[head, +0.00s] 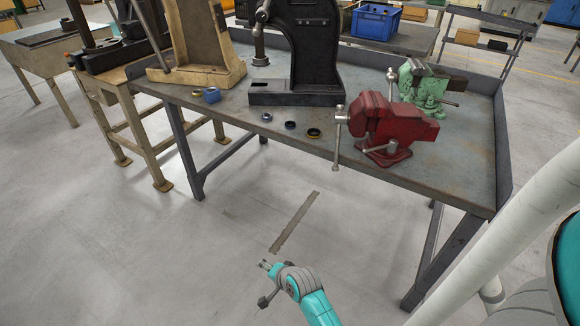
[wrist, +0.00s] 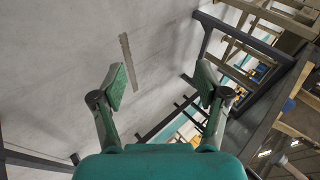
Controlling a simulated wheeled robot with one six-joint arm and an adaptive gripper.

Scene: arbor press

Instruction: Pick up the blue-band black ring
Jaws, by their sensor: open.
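Several small rings lie on the grey workbench (head: 228,125) in the head view. Near the front edge, a dark ring with a blue tint (head: 290,125) lies between a small grey-blue ring (head: 267,117) and a black ring with a yellow band (head: 314,133). The two bluish ones are too small to tell surely which is the blue-band black ring. My gripper (head: 265,265) is in front of the bench, over the floor, well apart from the rings. The wrist view shows its two fingers (wrist: 161,84) spread and empty. No ring is seen in the wrist view.
A black arbor press (head: 305,50) stands behind the rings. A red vise (head: 388,125) stands to their right, its handle hanging past the bench edge. A larger blue ring (head: 212,95) and a yellowish one (head: 196,92) lie left. A green vise (head: 425,88) stands far right.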

